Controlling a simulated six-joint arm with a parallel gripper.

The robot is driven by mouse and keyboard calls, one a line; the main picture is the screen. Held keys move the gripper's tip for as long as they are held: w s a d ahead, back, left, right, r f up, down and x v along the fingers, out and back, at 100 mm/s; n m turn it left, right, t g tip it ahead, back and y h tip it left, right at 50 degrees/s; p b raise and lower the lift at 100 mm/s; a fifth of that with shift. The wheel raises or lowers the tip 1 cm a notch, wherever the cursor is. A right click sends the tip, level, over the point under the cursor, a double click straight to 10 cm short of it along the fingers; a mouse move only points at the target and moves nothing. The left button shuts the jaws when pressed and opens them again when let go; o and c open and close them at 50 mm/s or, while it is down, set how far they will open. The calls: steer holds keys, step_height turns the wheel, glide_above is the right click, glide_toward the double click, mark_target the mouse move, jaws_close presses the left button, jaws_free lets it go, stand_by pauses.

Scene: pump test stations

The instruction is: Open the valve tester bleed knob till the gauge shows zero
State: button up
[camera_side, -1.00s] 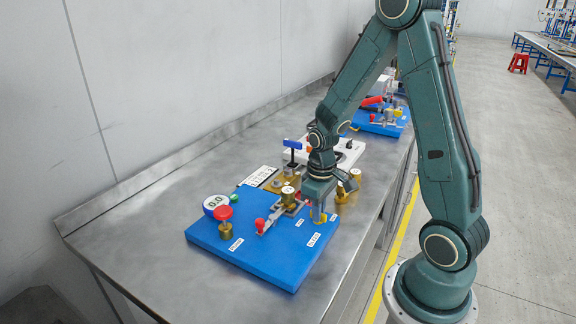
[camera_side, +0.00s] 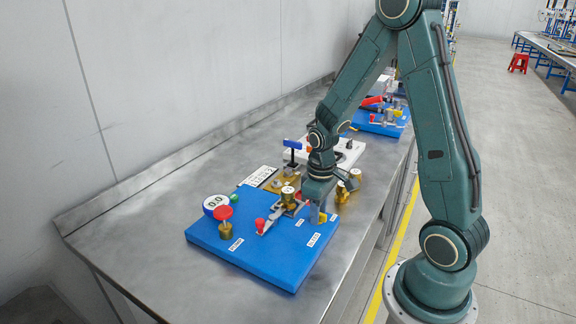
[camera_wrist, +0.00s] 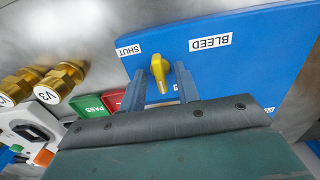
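The yellow bleed knob (camera_wrist: 158,68) stands on the blue tester board (camera_wrist: 265,60) in the wrist view. A SHUT label (camera_wrist: 130,50) and a BLEED label (camera_wrist: 210,42) are beside it. My gripper (camera_wrist: 160,82) is open, with one finger on each side of the knob and visible gaps between; I see no firm contact. In the side view, my gripper (camera_side: 317,208) is low over the right part of the board (camera_side: 270,262) and largely hides the knob. The round white gauge (camera_side: 216,202) is at the board's left; its digits resemble zeros but are too small to read surely.
Brass fittings (camera_wrist: 62,80), a green PASS block (camera_wrist: 88,106) and a red block (camera_wrist: 115,101) lie left in the wrist view. The bench front is clear.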

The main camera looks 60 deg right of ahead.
steer(key=shift+r, duration=0.1)
step_height(320, 180, up, 14)
steer(key=shift+f, duration=0.2)
stand_by(0.7)
steer(key=s+a+r+t, duration=0.5)
steer(key=s+a+r, duration=0.3)
steer(key=s+a, duration=0.3)
steer(key=shift+a+r+t, duration=0.3)
steer(key=shift+a+r, duration=0.05)
steer(key=shift+a, duration=0.15)
stand_by(1.6)
